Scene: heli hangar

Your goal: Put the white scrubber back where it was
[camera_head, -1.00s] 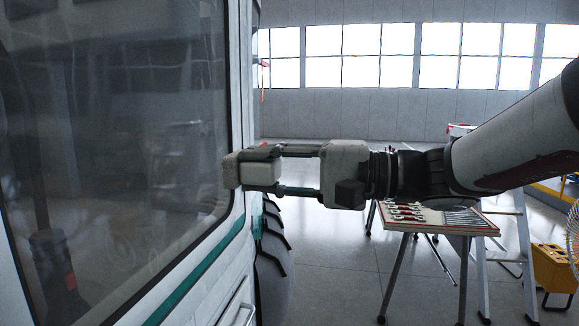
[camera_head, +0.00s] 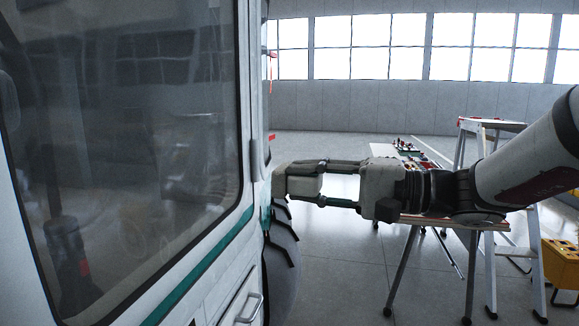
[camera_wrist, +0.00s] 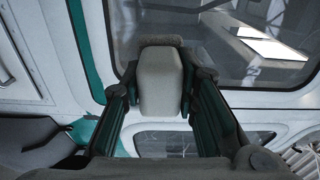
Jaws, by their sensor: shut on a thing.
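The white scrubber (camera_head: 298,183) is a pale block with a greyish pad at its far end. My gripper (camera_head: 322,183) is shut on it, with one dark finger above and one below in the head view. The scrubber is held level beside the helicopter's side, near the right edge of the large window. In the wrist view the scrubber (camera_wrist: 160,80) sits between the two green-black fingers, its grey pad pointing away from my gripper. I cannot tell whether the pad touches the helicopter.
The white helicopter (camera_head: 228,262) with a green stripe fills the left side. A table (camera_head: 425,222) with tools stands behind my arm. A stepladder (camera_head: 540,250) and a yellow case (camera_head: 562,262) are at the right. Open floor (camera_head: 335,270) lies between the helicopter and table.

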